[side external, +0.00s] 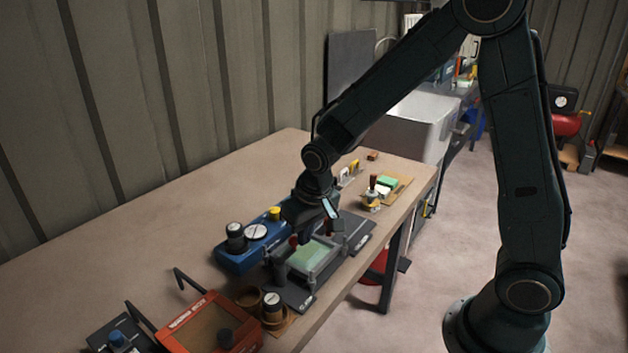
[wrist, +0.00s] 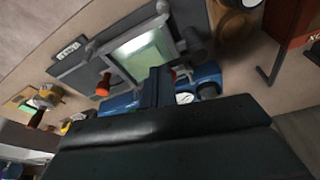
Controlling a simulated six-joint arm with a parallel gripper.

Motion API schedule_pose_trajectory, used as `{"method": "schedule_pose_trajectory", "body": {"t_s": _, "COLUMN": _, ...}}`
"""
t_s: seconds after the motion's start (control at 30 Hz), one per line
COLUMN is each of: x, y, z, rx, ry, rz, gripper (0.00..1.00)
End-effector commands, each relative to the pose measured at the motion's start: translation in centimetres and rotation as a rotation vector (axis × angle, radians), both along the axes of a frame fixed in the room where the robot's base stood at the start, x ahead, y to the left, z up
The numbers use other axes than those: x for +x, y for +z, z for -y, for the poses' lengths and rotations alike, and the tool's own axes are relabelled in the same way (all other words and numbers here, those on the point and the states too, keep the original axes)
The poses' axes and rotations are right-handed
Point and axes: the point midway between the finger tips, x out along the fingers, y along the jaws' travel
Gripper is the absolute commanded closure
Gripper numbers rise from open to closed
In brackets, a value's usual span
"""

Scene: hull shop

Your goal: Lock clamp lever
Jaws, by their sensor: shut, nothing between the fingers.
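The clamp fixture (side external: 276,262) is a dark grey base with a grey frame around a pale green plate (side external: 313,256), near the table's front edge. In the wrist view, the grey frame (wrist: 166,22) and green plate (wrist: 143,55) show at upper middle. An orange-red knob (wrist: 103,86), perhaps the lever's handle, stands at the frame's left corner. In the side view, my gripper (side external: 303,232) is above the fixture's back side.
A blue unit (side external: 235,262) with dials stands just behind the fixture. A small tray (side external: 397,188) with a stamp-like item lies farther right. The table's back left is clear.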

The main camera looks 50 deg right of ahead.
Motion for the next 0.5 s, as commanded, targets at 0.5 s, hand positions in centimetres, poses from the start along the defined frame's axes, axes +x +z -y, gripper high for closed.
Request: {"method": "schedule_pose_trajectory", "body": {"t_s": 0.5, "x": -3.7, "y": 2.7, "z": -0.1, "rx": 0.000, "ry": 0.000, "rz": 0.004, "gripper": 1.00}}
